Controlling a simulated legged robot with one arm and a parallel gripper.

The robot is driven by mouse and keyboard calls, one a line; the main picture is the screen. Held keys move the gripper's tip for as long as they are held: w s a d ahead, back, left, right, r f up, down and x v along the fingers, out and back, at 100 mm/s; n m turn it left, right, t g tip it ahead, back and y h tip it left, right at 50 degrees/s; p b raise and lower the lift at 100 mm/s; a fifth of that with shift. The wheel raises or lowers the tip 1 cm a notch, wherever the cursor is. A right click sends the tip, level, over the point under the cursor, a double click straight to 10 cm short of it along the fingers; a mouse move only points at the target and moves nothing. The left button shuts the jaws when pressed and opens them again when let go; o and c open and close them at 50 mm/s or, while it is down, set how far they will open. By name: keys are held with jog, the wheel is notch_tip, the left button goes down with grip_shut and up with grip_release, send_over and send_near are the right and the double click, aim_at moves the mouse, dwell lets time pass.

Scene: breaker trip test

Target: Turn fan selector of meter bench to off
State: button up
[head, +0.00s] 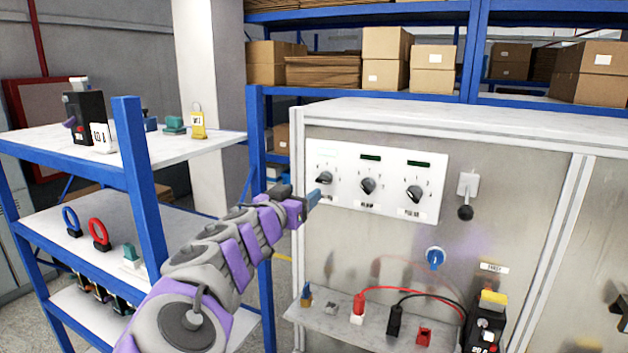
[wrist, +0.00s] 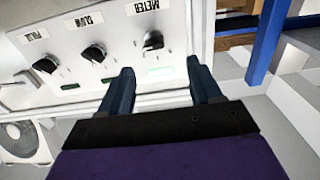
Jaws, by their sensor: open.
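The meter bench (head: 400,130) has a white panel (head: 345,195) with a row of three black selector knobs. In the wrist view the panel is upside down, and the left knob (wrist: 152,40) carries a label reading METER.
A lever (head: 466,198) and a blue knob (head: 435,258) sit right of and below the panel. A bench shelf (head: 375,338) holds red and black leads. A blue-framed shelf unit (head: 133,165) stands close on the left, beside my arm.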

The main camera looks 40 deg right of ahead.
aim_at(321, 183)
jog(key=x, duration=0.3)
jog(key=s+p+x, duration=0.1)
jog(key=x, duration=0.2)
jog(key=d+x, duration=0.1)
jog(key=x, duration=0.3)
jog(key=shift+s+f+p, duration=0.1)
jog(key=shift+s+p, duration=0.15)
jog(key=shift+p, duration=0.05)
jog(key=shift+w+a, duration=0.25)
jog(key=shift+a, duration=0.95)
jog(key=shift+c, duration=0.5)
jog(key=shift+s+d, duration=0.1)
jog(key=shift+d, duration=0.8)
jog(key=c, duration=0.9)
jog(key=shift+c, duration=0.2)
